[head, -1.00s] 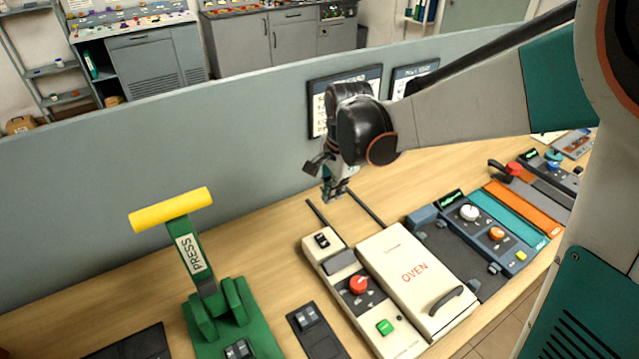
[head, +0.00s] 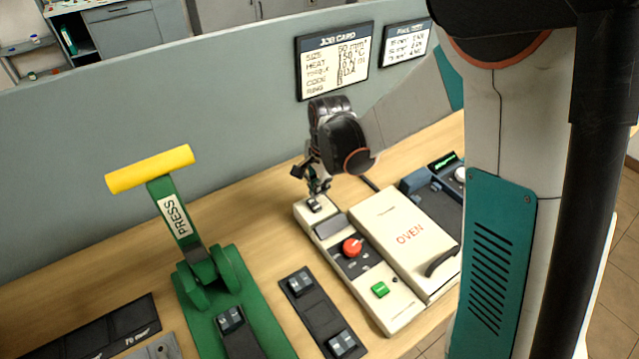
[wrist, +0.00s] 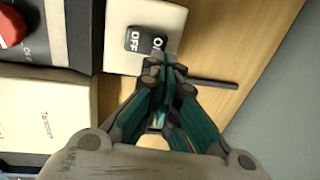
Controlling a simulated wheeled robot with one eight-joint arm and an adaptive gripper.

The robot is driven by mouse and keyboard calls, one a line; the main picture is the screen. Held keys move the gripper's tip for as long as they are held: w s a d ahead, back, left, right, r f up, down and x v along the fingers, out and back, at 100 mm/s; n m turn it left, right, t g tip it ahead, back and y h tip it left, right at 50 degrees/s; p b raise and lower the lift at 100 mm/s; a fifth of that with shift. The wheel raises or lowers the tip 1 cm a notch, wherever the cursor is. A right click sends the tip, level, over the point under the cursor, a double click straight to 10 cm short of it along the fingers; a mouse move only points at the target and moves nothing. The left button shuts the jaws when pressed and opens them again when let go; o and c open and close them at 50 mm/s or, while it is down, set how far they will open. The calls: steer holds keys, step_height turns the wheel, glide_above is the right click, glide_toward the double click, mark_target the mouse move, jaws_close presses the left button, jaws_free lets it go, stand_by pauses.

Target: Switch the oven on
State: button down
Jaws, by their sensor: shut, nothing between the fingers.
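The oven (head: 378,222) is a cream unit with a lid marked OVEN and a dark handle. Its control strip on the left carries a red knob (head: 352,246), a green button (head: 380,289) and a black rocker switch (head: 314,205) at the far end. In the wrist view the rocker switch (wrist: 141,41) shows OFF and ON labels. My gripper (head: 318,191) is shut and empty, with its tips at the switch. In the wrist view the gripper tips (wrist: 166,66) are beside the ON end and partly cover it. I cannot tell whether they touch it.
A green press (head: 215,290) with a yellow handle (head: 150,169) stands to the left. A dark panel with switches (head: 322,312) lies between press and oven. A grey partition (head: 215,120) with a job card (head: 334,60) stands behind the bench.

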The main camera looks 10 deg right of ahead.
stand_by(0.3)
steer(key=shift+w+a+f+g+h+b, duration=0.15)
steer(key=shift+w+f+g+h+b, duration=0.15)
steer(key=shift+w+f+g+b, duration=0.25)
steer(key=shift+s+f, duration=0.1)
steer(key=shift+s, duration=0.1)
steer(key=shift+s+d, duration=0.2)
steer(key=shift+s, duration=0.3)
step_height(320, 180, up, 13)
steer(key=w+a+p, duration=0.1)
steer(key=w+p, duration=0.2)
steer(key=p, duration=0.2)
steer(key=s+d+r+t, duration=0.1)
steer(key=s+d+r, duration=0.1)
steer(key=s, duration=0.3)
steer(key=f+b, duration=0.1)
steer(key=f, duration=0.3)
steer(key=w+f+b, duration=0.1)
steer(key=f+b, duration=0.1)
steer(key=f, duration=0.3)
steer(key=w+a+f+b, duration=0.1)
steer(key=f+b, duration=0.1)
steer(key=f, duration=0.2)
steer(key=shift+w+a+f, duration=0.1)
steer(key=shift+f, duration=0.25)
